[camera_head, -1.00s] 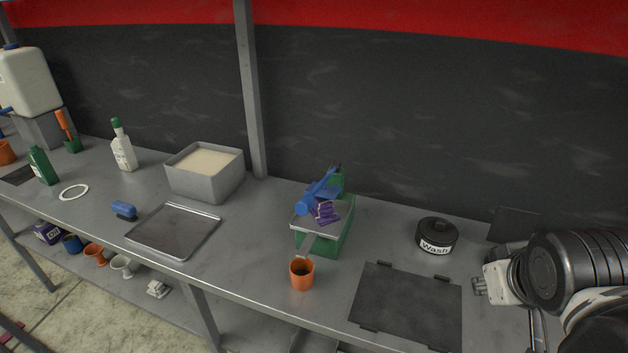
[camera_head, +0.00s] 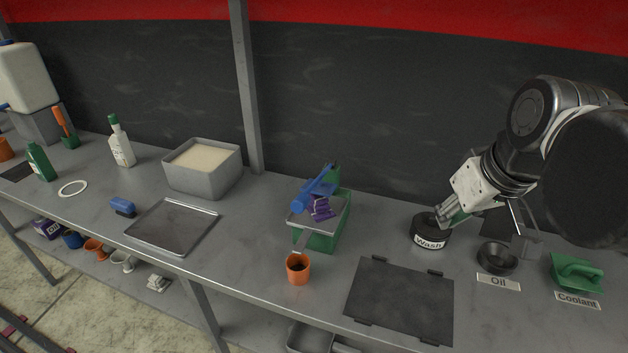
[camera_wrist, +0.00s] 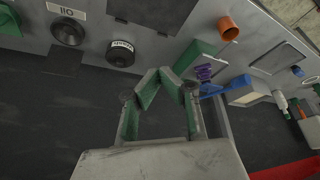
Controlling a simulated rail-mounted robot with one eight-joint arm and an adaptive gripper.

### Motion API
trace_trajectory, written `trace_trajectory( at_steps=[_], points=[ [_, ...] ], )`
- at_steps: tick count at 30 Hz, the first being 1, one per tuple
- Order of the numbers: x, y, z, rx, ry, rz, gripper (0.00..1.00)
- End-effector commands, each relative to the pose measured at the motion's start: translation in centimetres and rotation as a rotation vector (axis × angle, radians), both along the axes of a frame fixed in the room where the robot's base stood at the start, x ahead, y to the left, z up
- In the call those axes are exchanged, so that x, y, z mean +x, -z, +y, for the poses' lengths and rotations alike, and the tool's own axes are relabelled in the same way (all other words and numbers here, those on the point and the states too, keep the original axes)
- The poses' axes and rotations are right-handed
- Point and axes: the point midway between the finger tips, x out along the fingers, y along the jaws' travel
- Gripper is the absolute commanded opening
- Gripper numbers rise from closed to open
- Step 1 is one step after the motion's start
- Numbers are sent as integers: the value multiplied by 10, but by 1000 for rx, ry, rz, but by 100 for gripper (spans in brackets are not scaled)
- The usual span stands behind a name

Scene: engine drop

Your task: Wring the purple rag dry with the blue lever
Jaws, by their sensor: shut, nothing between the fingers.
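The purple rag (camera_head: 321,208) sits bunched in the green wringer (camera_head: 327,232), under a blue lever (camera_head: 316,190) with a thick round handle end. In the wrist view the rag (camera_wrist: 204,72), the lever (camera_wrist: 212,89) and the wringer (camera_wrist: 193,57) lie beyond the fingers. I cannot tell whether the lever presses on the rag. An orange cup (camera_head: 298,269) stands below the wringer's metal spout. My gripper (camera_head: 443,218) is shut and empty, in the air near the black "Wash" container, to the right of the wringer; its fingertips also show in the wrist view (camera_wrist: 171,75).
A dark flat plate (camera_head: 400,299) lies in front. A grey tub (camera_head: 203,171) and a metal tray (camera_head: 172,227) are to the left.

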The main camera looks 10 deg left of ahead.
Motion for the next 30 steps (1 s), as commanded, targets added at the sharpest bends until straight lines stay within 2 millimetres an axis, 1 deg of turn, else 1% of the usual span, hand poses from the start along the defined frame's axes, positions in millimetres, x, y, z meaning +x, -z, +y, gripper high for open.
trace_trajectory(
  at_steps=[1,3,5,9,15,21,25,27,30],
  points=[
    [12,-9,11,-3,-54,20,0],
    [25,-19,27,-7,-135,48,0],
    [37,-26,41,-8,-204,72,0],
    [61,-41,75,-8,-373,124,0],
    [94,-55,127,5,-621,188,0],
    [120,-62,177,29,-851,234,0],
    [128,-62,198,43,-950,251,0],
    [131,-62,205,48,-982,256,0],
    [132,-61,209,51,-1004,259,0]
  ],
)
